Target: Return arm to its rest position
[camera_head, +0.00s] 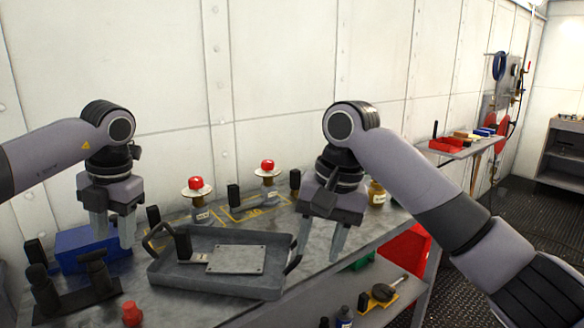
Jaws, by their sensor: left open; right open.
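My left gripper (113,232) is open and empty. It points down above the left part of the workbench, in front of a blue box (88,246) and left of a grey tray. My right gripper (319,243) is open and empty. It points down beside the right end of the tray (215,283), near the tray's dark handle. The tray holds a flat grey plate (236,259) and a brush-like tool with a dark handle (183,243).
Two red-topped items (196,184) (267,166) stand at the back of the bench (330,262). A black fixture (78,298) and a small red object (132,314) are front left. An amber jar (376,192) stands behind my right arm. A side shelf (460,148) holds a red bin.

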